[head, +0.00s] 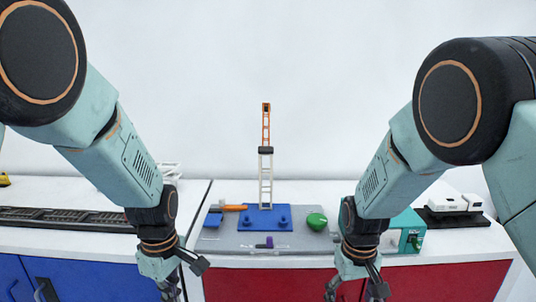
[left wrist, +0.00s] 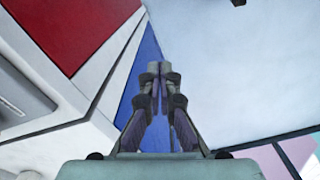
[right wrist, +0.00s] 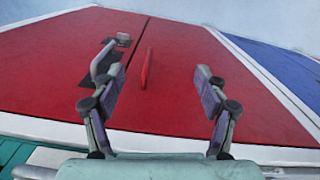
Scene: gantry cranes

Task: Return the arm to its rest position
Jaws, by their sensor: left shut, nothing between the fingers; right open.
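My left arm comes in from the left in the head view and hangs down in front of the counter. Its gripper (head: 178,287) is at the lower edge, partly cut off. In the left wrist view the left gripper (left wrist: 160,68) is shut with its fingertips together and nothing between them. My right arm hangs down in front of the red cabinet, and its gripper (head: 352,290) is partly cut off at the lower edge. In the right wrist view the right gripper (right wrist: 159,75) is open and empty, facing the red cabinet front (right wrist: 180,85).
A small crane tower (head: 266,165) stands upright on a blue base (head: 264,222) on a grey mat (head: 228,240). A green round object (head: 317,221) and a teal box (head: 408,230) are to its right. A dark track (head: 65,217) lies left, above blue cabinets (head: 90,280).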

